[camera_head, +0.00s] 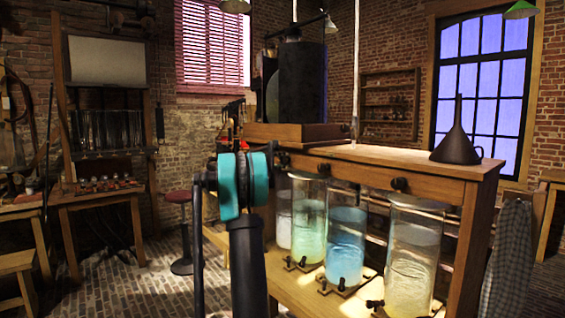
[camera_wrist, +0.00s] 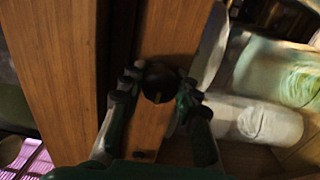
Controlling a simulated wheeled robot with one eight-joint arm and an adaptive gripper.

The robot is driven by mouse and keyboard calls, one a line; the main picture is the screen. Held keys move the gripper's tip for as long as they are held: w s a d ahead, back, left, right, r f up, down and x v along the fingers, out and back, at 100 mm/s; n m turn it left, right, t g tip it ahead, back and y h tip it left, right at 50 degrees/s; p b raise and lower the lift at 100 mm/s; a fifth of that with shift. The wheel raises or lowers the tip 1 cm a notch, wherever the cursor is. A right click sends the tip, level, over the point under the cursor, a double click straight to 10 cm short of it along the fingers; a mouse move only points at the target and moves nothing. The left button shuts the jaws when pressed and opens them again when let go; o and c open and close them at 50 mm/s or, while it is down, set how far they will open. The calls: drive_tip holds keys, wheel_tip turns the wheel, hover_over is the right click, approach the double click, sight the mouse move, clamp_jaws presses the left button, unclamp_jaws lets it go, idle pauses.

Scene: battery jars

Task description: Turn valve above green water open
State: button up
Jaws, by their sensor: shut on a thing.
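In the wrist view my gripper (camera_wrist: 157,88) has its two fingers on either side of a dark round valve knob (camera_wrist: 158,80) on the wooden table front, and is shut on it. The green-water jar (camera_wrist: 275,70) lies at the upper right of that view, beside a pale jar (camera_wrist: 257,122). In the head view the green-water jar (camera_head: 309,222) stands under the table edge, between a whitish jar (camera_head: 283,222) and the blue-water jar (camera_head: 345,243). My arm hides the gripper there. I cannot tell for certain which jar the held knob is above.
Other dark knobs (camera_head: 400,184) sit along the table's front edge. A jar of pale yellowish water (camera_head: 411,265) stands at the right. A dark funnel (camera_head: 457,140) is on the tabletop (camera_head: 385,160).

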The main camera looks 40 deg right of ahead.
idle(0.3)
drive_tip(key=o, duration=1.2)
drive_tip(key=shift+c, duration=0.2)
